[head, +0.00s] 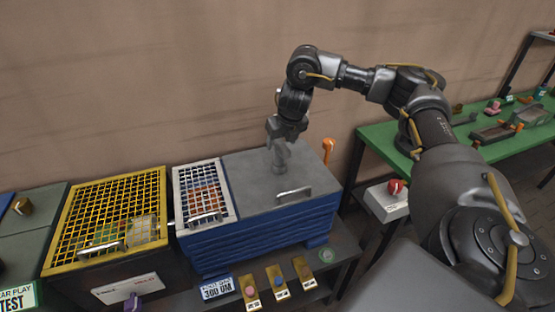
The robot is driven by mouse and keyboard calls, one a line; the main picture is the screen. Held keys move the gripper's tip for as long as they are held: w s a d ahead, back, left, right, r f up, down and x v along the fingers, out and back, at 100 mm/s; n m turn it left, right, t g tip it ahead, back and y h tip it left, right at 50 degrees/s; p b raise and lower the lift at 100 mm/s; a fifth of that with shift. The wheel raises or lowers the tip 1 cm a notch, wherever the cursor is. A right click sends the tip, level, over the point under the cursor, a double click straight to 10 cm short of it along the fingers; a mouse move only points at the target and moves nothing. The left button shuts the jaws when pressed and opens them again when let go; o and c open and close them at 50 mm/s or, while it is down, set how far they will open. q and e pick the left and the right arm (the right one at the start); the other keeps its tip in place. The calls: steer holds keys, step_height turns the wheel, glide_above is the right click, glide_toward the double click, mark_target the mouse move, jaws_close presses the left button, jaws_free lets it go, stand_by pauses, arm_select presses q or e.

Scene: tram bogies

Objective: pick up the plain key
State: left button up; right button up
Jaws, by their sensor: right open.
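My right gripper (281,143) hangs pointing down over the grey top (240,170) of a blue ribbed box (255,241). Its jaws are open. A small grey upright piece (279,166) stands on that top right below the fingers. I cannot tell whether it is the plain key, or whether the fingers touch it. No other thing is clearly a plain key. My left gripper is not in view.
Left of the grey top are a white mesh lid (206,219) and a yellow mesh lid (106,262). An orange handle (328,149) rises at the box's right. Coloured knobs on tagged plates (279,290) line the front shelf. A red button box (389,202) and green table (378,138) are right.

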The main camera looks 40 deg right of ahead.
mark_target(279, 157)
steer(key=shift+f, duration=0.25)
steer(key=p+x, duration=0.1)
steer(key=x, duration=0.3)
steer(key=shift+w+d+f, duration=0.1)
steer(key=shift+w+f, duration=0.05)
steer(key=shift+w, duration=0.15)
steer(key=shift+w+f, duration=0.1)
steer(key=shift+f, duration=0.15)
steer(key=shift+c, duration=0.3)
jaws_close()
steer(key=shift+r, duration=0.1)
